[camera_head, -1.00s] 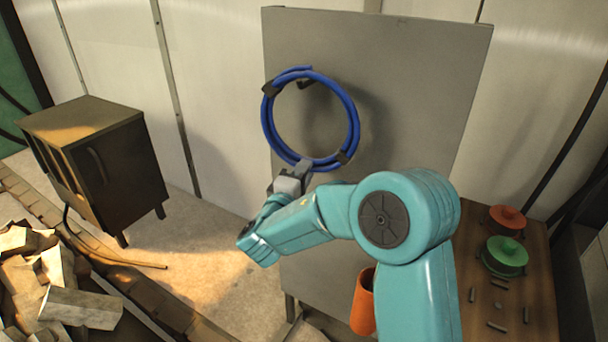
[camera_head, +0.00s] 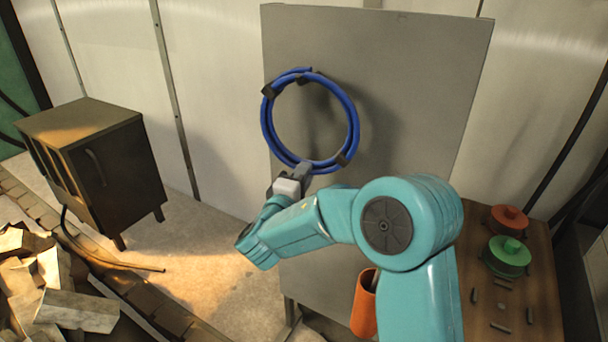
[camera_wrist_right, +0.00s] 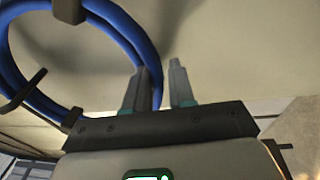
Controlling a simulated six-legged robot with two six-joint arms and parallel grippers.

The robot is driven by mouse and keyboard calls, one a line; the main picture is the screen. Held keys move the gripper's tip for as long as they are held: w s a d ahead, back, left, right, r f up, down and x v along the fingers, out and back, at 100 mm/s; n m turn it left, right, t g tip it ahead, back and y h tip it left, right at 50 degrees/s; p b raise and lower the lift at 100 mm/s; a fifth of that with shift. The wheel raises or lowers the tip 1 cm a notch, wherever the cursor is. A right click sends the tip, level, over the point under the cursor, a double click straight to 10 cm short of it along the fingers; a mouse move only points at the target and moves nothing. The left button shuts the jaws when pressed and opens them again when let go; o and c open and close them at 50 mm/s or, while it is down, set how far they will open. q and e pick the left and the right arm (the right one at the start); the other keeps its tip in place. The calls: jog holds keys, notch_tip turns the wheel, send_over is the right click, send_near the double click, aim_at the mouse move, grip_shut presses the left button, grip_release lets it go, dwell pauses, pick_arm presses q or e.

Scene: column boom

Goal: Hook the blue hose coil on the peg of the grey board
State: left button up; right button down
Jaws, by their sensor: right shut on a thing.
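The blue hose coil (camera_head: 353,120) is an upright ring with dark ties, held in front of the grey board (camera_head: 420,90). My right gripper (camera_head: 304,168) is shut on the coil's bottom. In the right wrist view the hose (camera_wrist_right: 128,35) runs to between the fingers of the gripper (camera_wrist_right: 158,80). The dark peg (camera_head: 302,81) shows at the inner edge of the coil's top, partly covered by the hose. I cannot tell whether the hose rests on it or is still in front of it. My left gripper is not in view.
A wooden table (camera_head: 535,290) at the right bears an orange reel (camera_head: 509,217), a green reel (camera_head: 507,255) and small dark pieces. An orange cylinder (camera_head: 364,305) is by the board's lower part. A dark cabinet (camera_head: 120,165) and rubble (camera_head: 75,310) are at the left.

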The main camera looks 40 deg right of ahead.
jog(key=c, duration=0.9)
grip_release()
jog(key=shift+o, duration=0.2)
